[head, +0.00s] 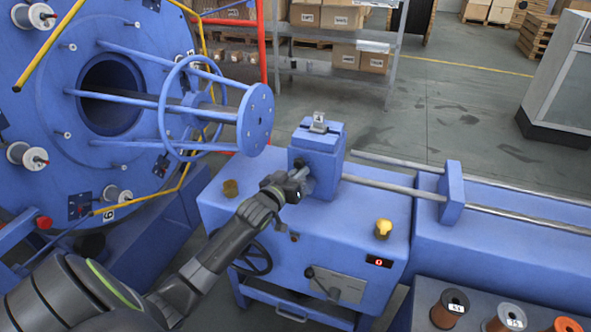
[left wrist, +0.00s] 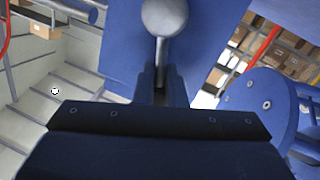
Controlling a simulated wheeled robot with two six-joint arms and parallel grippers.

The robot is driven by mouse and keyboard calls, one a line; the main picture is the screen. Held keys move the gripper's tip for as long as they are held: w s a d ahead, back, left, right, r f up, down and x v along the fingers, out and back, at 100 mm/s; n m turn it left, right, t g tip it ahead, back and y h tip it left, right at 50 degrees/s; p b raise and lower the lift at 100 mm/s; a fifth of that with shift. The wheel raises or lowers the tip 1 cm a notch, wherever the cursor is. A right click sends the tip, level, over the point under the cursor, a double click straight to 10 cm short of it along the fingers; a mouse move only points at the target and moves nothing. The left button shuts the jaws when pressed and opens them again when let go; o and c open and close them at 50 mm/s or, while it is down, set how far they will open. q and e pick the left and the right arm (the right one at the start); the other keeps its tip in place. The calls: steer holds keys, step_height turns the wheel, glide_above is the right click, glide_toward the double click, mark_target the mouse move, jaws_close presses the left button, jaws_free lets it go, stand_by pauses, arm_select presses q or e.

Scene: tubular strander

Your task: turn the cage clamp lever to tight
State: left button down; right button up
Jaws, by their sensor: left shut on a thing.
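The cage clamp lever (left wrist: 160,48) is a grey rod with a round ball end, seen close up in the left wrist view against a blue face. My left gripper (left wrist: 161,88) is shut on the rod below the ball. In the head view my left gripper (head: 303,176) reaches in from the lower left to the front of the blue clamp block (head: 325,160) on the machine bed. There the gripper hides most of the lever, and its exact angle is hard to tell. My right gripper is not in view.
The blue strander cage with its round end plate (head: 256,118) stands left of the block. A yellow knob (head: 383,229) stands on the bed, right of my arm. Rods (head: 395,190) run right from the block. Spools (head: 450,308) stand at lower right. A dark handwheel (head: 253,258) is below.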

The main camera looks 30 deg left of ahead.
arm_select(q)
steer(key=m+p, duration=0.1)
steer(key=d+m+p, duration=0.1)
steer(key=d+r+m+p, duration=0.1)
steer(key=m, duration=0.1)
steer(key=shift+w+d+r+g, duration=0.1)
steer(key=shift+w+d+g, duration=0.15)
steer(key=shift+w+g, duration=0.15)
steer(key=shift+w+d+m+y+p, duration=0.15)
steer(key=shift+d+m+y+p, duration=0.4)
steer(key=shift+m+p, duration=0.35)
steer(key=shift+w+d+f+m+g+y+p, duration=0.1)
steer(key=shift+d+f+m+g+y+p, duration=0.3)
steer(key=shift+m, duration=0.7)
steer(key=shift+d, duration=0.2)
steer(key=c, duration=1.6)
jaws_free()
steer(key=shift+f, duration=0.1)
steer(key=shift+o, duration=0.5)
steer(key=shift+d+f, duration=0.1)
